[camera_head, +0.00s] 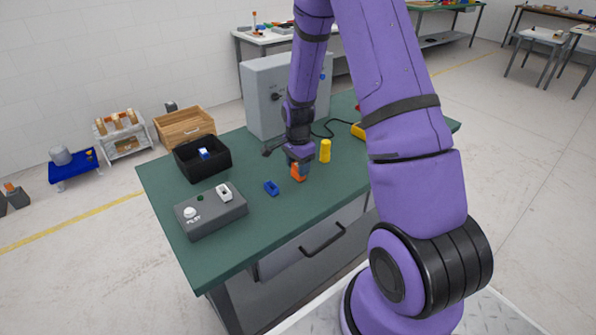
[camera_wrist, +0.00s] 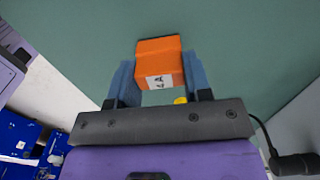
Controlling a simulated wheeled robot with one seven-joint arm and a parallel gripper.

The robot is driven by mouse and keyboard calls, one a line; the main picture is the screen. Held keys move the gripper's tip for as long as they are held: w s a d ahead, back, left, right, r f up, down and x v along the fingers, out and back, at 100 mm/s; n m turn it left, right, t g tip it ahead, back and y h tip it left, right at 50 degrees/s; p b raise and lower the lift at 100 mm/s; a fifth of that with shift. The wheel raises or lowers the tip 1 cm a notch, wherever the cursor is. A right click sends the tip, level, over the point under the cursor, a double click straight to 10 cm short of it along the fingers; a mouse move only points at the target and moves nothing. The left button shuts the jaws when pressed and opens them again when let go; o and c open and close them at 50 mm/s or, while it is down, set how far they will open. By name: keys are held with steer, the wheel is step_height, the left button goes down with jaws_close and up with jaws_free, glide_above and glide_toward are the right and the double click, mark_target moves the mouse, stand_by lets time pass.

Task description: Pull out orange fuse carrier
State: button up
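The orange fuse carrier (camera_head: 298,173) is at the green table's front half, just under my gripper (camera_head: 298,160). In the wrist view the orange fuse carrier (camera_wrist: 160,60) sits between the two blue-grey fingers of my gripper (camera_wrist: 160,78), with a white label marked in dark letters on its near face. Both fingers appear to touch its sides. I cannot tell whether its underside rests on the table. A blue fuse carrier (camera_head: 271,188) lies on the table to the left.
A yellow cylinder (camera_head: 325,151) stands close on the right. A grey box with a white switch (camera_head: 224,192) and a black bin (camera_head: 203,158) holding a blue-and-white piece are on the left. A large grey cabinet (camera_head: 262,97) stands behind. A black cable lies at the back.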

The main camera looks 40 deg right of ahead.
steer(key=c, duration=0.6)
steer(key=shift+r, duration=2.95)
